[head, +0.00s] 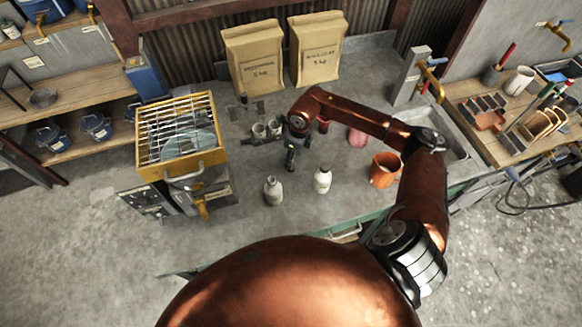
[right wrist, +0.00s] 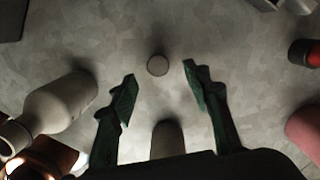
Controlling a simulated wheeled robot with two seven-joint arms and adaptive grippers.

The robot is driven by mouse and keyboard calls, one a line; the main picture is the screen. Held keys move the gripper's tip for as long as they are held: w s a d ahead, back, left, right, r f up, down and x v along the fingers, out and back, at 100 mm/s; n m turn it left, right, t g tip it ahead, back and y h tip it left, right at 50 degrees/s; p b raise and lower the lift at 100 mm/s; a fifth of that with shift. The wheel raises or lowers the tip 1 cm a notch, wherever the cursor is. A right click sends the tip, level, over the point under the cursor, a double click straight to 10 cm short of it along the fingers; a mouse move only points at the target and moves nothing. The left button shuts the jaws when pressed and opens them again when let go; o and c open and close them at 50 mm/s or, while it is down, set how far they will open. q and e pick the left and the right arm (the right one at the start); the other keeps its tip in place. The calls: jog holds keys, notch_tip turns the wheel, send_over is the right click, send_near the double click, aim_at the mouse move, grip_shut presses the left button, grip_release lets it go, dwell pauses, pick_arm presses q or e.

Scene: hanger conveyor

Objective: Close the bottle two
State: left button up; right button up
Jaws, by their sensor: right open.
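Two pale bottles stand upright on the grey counter in the head view, a left one (head: 273,191) and a right one (head: 322,180). My right gripper (head: 290,163) points down behind them, apart from both. In the right wrist view my right gripper (right wrist: 159,88) has its two green fingers spread with nothing held. A small round grey disc, which looks like a cap (right wrist: 157,65), lies on the counter just beyond the fingertips. A pale bottle (right wrist: 62,104) stands left of the fingers. A pale object (right wrist: 167,138) is partly hidden by the gripper's body. My left gripper is not in view.
Small cups (head: 260,130) stand left of the right gripper. A pink object (head: 357,136) and an orange pot (head: 384,169) are to the right. A yellow dish rack (head: 182,128) is at the left; two paper bags (head: 253,58) stand behind. The front counter is mostly clear.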

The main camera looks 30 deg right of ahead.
jog(key=f, duration=0.3)
jog(key=f+p, duration=0.1)
jog(key=f, duration=0.1)
jog(key=shift+w+a+f, duration=0.1)
jog(key=shift+w+a, duration=0.05)
jog(key=shift+a, duration=0.1)
jog(key=shift+c, duration=0.6)
jog(key=c, duration=0.7)
notch_tip(320, 180, up, 10)
jog(key=shift+r+b, duration=0.1)
jog(key=shift+b, duration=0.45)
